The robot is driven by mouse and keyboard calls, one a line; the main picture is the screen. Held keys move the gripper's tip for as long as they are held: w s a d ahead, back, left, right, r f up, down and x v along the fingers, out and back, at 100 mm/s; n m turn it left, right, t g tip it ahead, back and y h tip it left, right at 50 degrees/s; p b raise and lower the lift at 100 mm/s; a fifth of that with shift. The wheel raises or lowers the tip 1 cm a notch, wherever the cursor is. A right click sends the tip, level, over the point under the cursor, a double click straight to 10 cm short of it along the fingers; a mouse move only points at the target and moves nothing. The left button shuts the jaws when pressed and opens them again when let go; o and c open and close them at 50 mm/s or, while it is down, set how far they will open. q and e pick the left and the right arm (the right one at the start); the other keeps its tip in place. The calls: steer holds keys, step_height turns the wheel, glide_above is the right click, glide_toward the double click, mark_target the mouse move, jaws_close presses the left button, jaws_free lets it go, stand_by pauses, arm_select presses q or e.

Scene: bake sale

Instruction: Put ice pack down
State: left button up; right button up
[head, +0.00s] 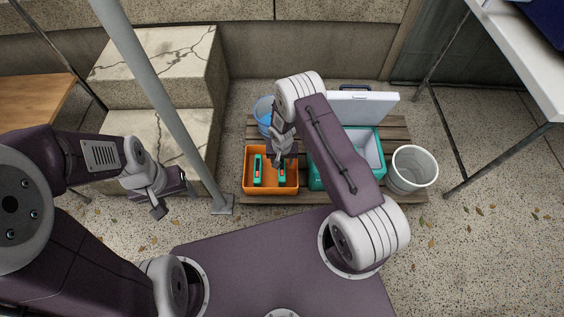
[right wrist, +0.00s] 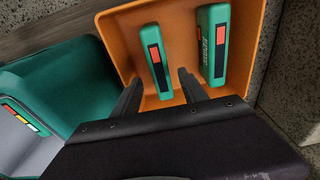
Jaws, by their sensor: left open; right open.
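Two green ice packs with dark labels and red patches lie in an orange bin (head: 246,183). One ice pack (head: 257,170) is on the bin's left side; the other ice pack (head: 282,174) is under my right gripper (head: 283,161). In the right wrist view, the open fingers of the right gripper (right wrist: 160,78) are on either side of the nearer ice pack (right wrist: 157,62), with gaps visible. The second ice pack (right wrist: 213,45) lies beside it in the orange bin (right wrist: 128,28). My left gripper (head: 173,203) is open and empty, away from the bin at the left.
A teal cooler (head: 318,178) with its pale lid (head: 362,106) open stands right of the bin, partly hidden by my right arm. A white bucket (head: 413,170) and a blue bucket (head: 263,110) share the wooden pallet (head: 396,130). A metal pole (head: 165,100) and stone steps (head: 150,130) stand left.

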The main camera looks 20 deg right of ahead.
steer(key=r, duration=0.1)
steer(key=r+p, duration=0.1)
steer(key=r, duration=0.2)
steer(key=shift+s+a+r, duration=0.1)
steer(key=shift+s+r, duration=0.1)
steer(key=shift+s, duration=0.05)
step_height(320, 180, up, 6)
glide_above(282, 168)
steer(key=s+d+r+n, duration=0.1)
steer(key=s+r, duration=0.2)
steer(key=r, duration=0.2)
steer(key=s+d+r, duration=0.2)
steer(key=r, duration=0.4)
steer(key=s+r+n, duration=0.2)
steer(key=s+r, duration=0.6)
steer(key=s, duration=0.4)
steer(key=shift+r+y, duration=0.3)
